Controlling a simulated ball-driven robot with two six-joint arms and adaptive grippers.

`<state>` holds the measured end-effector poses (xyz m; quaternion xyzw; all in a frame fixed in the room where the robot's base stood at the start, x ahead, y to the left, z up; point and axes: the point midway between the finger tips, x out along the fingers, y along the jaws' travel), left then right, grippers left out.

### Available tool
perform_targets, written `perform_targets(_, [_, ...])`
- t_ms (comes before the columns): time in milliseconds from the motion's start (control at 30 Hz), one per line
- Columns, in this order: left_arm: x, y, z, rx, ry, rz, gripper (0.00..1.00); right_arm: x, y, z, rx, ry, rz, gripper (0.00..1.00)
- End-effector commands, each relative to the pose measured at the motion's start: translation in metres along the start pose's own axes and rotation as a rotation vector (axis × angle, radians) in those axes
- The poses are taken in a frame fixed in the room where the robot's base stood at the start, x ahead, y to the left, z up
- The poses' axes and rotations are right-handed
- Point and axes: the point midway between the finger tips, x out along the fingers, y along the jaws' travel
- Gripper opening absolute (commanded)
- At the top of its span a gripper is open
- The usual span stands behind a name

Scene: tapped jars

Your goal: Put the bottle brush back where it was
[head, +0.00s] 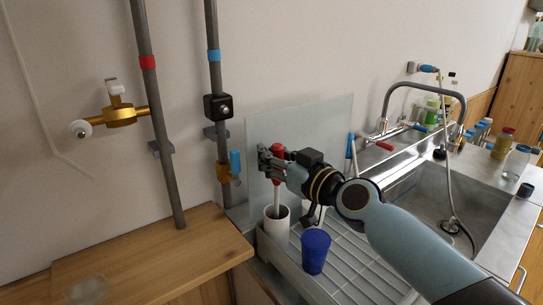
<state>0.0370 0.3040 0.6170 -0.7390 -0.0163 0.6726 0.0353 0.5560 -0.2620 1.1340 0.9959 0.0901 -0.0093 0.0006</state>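A red-handled bottle brush (277,181) stands upright, with its lower end inside a white cup (277,227) at the front left of the draining rack. The brush head is hidden in the cup. My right gripper (269,160) comes in from the right at the height of the red handle. Its fingers are closed around the handle, which partly hides behind them. My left gripper is not in view.
A blue cup (315,251) stands on the draining rack (345,262) right of the white cup. A blue-handled tool (350,148) stands behind my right arm. A clear panel (318,125) rises behind the rack. Pipes with valves stand left; the sink (408,197) is right.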

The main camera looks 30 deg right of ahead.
Motion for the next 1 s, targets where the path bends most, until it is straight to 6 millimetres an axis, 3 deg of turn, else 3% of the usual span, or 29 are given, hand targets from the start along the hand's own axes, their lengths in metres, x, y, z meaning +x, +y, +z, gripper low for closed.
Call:
perform_targets(100, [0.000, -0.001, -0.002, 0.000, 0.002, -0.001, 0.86, 0.000, 0.000, 0.000, 0.000, 0.000, 0.000, 0.32])
perform_targets(467, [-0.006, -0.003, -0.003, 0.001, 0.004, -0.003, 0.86, -0.001, 0.000, -0.005, 0.000, -0.001, 0.000, 0.32])
perform_targets(800, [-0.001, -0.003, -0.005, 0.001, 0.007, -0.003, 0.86, -0.075, 0.000, -0.001, -0.004, -0.005, -0.001, 0.32])
perform_targets(1000, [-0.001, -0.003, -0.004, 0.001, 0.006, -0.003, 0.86, -0.108, 0.000, -0.002, -0.002, -0.003, -0.001, 0.32])
